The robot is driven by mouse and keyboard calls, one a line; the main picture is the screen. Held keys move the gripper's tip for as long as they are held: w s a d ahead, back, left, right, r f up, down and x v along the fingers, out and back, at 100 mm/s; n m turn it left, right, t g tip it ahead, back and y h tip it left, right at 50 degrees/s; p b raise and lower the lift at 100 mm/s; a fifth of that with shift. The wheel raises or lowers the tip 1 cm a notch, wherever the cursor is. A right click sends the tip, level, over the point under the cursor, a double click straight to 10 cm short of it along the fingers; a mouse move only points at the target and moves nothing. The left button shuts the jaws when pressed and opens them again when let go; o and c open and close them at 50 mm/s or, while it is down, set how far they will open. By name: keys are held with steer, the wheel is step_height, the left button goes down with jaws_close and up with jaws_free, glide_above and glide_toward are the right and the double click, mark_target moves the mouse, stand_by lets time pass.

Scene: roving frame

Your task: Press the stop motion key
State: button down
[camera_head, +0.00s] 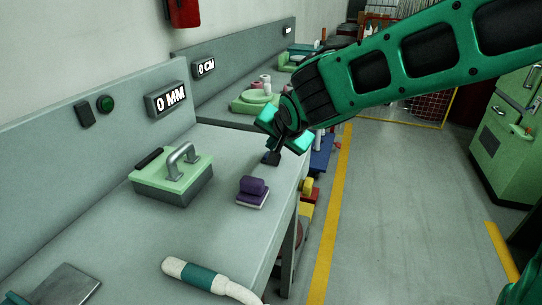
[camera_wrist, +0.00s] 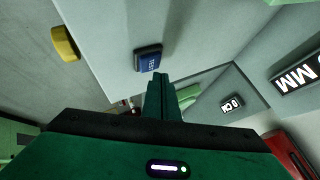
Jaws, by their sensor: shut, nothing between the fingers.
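A small dark blue key (camera_wrist: 148,59) with pale lettering sits on the grey bench, just beyond my fingertips in the wrist view. The lettering is too small to read surely. In the head view a dark blue block (camera_head: 271,158), apparently the same key, lies near the bench's right edge. My gripper (camera_head: 277,148) is shut and empty, right above it and partly covering it. My shut fingers also show in the wrist view (camera_wrist: 158,80). I cannot tell whether they touch the key.
On the bench (camera_head: 225,235) stand a purple block on a pale base (camera_head: 253,191), a green-lidded box with a handle (camera_head: 175,175) and a white-and-teal tube (camera_head: 205,278). A "0 MM" display (camera_head: 168,99) is on the back panel. The floor (camera_head: 390,220) at right is clear.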

steer(key=shift+f, duration=0.1)
steer(key=shift+f, duration=0.3)
steer(key=shift+f, duration=0.4)
stand_by(0.9)
steer(key=shift+r, duration=0.15)
steer(key=shift+s+r, duration=0.1)
steer(key=shift+r, duration=0.6)
steer(key=shift+r, duration=0.1)
steer(key=shift+r, duration=2.4)
